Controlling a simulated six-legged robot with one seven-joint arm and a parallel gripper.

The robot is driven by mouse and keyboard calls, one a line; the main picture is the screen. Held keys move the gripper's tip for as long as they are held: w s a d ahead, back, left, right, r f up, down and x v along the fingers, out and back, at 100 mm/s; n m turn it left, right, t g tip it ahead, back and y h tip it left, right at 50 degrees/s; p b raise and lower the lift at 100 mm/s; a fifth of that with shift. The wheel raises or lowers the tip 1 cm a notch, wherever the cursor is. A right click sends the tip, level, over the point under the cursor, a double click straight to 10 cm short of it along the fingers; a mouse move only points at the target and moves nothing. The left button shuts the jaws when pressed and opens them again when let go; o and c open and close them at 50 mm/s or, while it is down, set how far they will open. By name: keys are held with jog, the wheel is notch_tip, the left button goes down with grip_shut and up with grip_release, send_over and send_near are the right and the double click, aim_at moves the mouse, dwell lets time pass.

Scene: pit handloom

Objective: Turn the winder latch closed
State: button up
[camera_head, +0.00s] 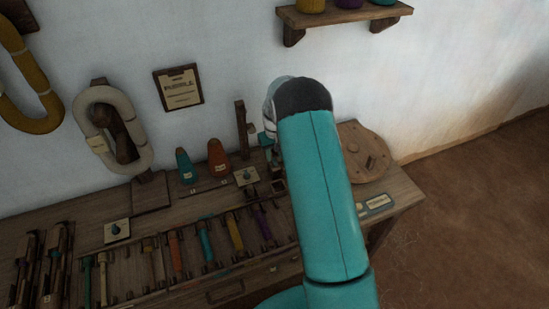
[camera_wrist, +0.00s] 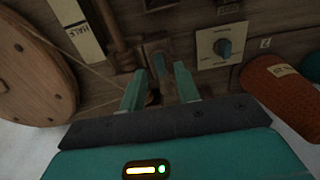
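In the wrist view a small wooden block with a blue-grey lever (camera_wrist: 159,64), which looks like the winder latch, lies on the bench just beyond my fingertips. My gripper (camera_wrist: 159,74) is open, its two teal fingers apart, one on each side of the lever as seen from the wrist. I cannot tell whether they touch it or how far the latch is turned. A round wooden winder wheel (camera_wrist: 30,70) is at the left, with a thin cord running from it. The wheel (camera_head: 364,152) also shows in the head view, right of my arm, which hides my gripper there.
A pale plate with a blue knob (camera_wrist: 222,48) sits close right of the fingers in the wrist view, with an orange cone (camera_wrist: 280,92) beyond. In the head view, racks of coloured tools (camera_head: 205,245) line the bench front, and a wooden post (camera_head: 241,125) stands at the back.

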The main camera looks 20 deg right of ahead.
jog(key=shift+f, duration=1.25)
grip_shut()
